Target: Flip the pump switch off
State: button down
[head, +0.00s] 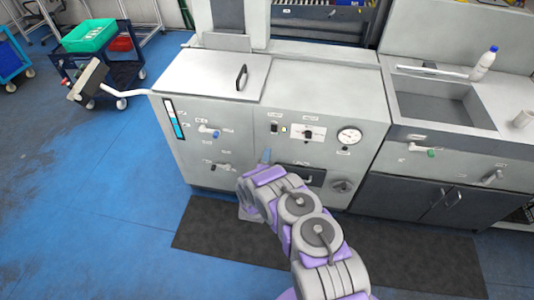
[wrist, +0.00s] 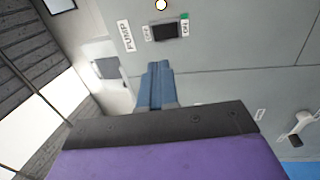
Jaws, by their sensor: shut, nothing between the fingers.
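The pump switch (wrist: 165,31) is a small dark rocker on the grey panel, between an OFF label and an ON label with a green mark. A PUMP label (wrist: 124,36) is beside it. In the head view the switch (head: 274,128) is on the upper middle of the cabinet front. My gripper (head: 266,155) has its blue fingers together and empty, below the switch in the picture. In the wrist view the fingertips (wrist: 158,66) point toward the switch, with a gap in the picture. I cannot tell which way the rocker is tilted.
A round gauge (head: 349,136) and a selector knob (head: 308,133) are to the right of the switch. A lit indicator (wrist: 160,5) is close by. A blue-handled valve (head: 212,132) is to the left. A dark mat (head: 215,235) lies in front of the cabinet.

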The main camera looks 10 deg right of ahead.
aim_at(273, 128)
jog(key=b+x, duration=0.3)
jog(key=x, duration=0.8)
jog(key=shift+w+d, duration=0.15)
